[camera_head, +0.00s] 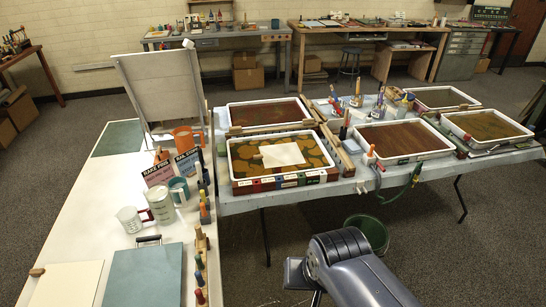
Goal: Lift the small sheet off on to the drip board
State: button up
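The small sheet (282,155) is a pale cream rectangle. It lies flat within the front left marbling tray (236,184), on a green and orange patterned surface that shows all around it. A large pale grey board (160,84) stands tilted at the back of the white table on the left; it looks like the drip board, but no label confirms this. Part of my arm rises at the bottom, right of centre. My gripper's fingertips do not show, and nothing touches the sheet.
Other trays with dark baths stand behind and to the right, including a brown one (403,139). Jars and brushes (357,100) crowd the middle. Mugs (160,205), signs and upright tools line the white table (75,215). A green bucket (368,232) stands on the floor near my arm.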

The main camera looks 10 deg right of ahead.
aim_at(282, 155)
jog(key=i+l, duration=1.1)
jog(key=l, duration=0.15)
